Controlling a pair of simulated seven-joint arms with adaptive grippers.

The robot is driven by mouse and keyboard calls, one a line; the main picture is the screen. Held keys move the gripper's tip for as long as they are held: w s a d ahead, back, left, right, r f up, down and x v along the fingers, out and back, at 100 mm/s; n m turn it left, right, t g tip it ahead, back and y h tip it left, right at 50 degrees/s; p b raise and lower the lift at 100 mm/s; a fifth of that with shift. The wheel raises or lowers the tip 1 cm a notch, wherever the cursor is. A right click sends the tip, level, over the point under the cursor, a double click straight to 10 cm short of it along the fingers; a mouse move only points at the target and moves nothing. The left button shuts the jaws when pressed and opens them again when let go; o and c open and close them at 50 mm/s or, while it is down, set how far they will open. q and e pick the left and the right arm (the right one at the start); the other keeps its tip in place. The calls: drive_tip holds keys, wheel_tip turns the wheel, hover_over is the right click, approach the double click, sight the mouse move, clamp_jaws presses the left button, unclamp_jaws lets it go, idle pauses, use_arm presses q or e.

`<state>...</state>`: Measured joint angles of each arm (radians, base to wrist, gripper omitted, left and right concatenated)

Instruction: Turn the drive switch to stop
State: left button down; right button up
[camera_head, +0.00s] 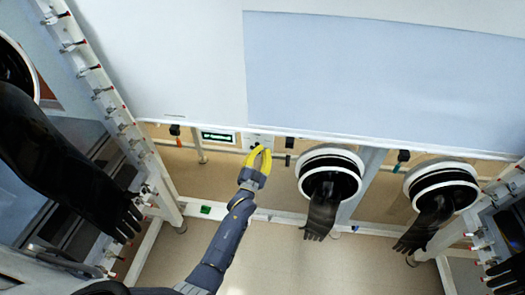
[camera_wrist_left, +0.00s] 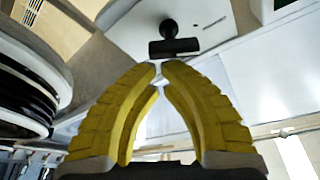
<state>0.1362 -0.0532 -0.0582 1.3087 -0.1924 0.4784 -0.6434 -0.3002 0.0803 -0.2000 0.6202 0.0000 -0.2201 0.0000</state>
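A black knob with a bar-shaped handle (camera_wrist_left: 174,47) stands out from a pale panel in the left wrist view. It looks like the drive switch, but I cannot read which position it is in. My left gripper (camera_head: 262,150) has yellow fingers and is in front of a small white panel (camera_head: 259,138) in the head view. The fingers (camera_wrist_left: 160,66) have a narrow gap between their tips, with nothing held. The tips point at the handle and look just short of it. In the head view I cannot make out the knob near the fingers. My right gripper is not in view.
A round glove port (camera_head: 331,156) with a hanging black glove (camera_head: 319,217) is close to the right of my left gripper. Another port (camera_head: 440,170) is further right. A lit green display (camera_head: 216,136) is to the left. The floor below is clear.

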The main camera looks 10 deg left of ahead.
use_arm(q)
drive_tip(key=shift+a+f+m+g+h, duration=0.15)
drive_tip(key=shift+f+m+g+h, duration=0.3)
drive_tip(key=shift+m, duration=0.65)
drive_tip(key=shift+f+m, duration=0.3)
drive_tip(key=shift+m, duration=0.3)
drive_tip(key=shift+f+m+g+h, duration=0.2)
drive_tip(key=shift+m+h, duration=0.1)
drive_tip(key=shift+m, duration=0.4)
drive_tip(key=shift+f+m+g+h, duration=0.15)
drive_tip(key=shift+m+h, duration=0.1)
drive_tip(key=shift+m, duration=0.45)
drive_tip(key=shift+a+f+m, duration=0.15)
drive_tip(key=shift+f+m, duration=0.05)
drive_tip(key=shift+m, duration=0.4)
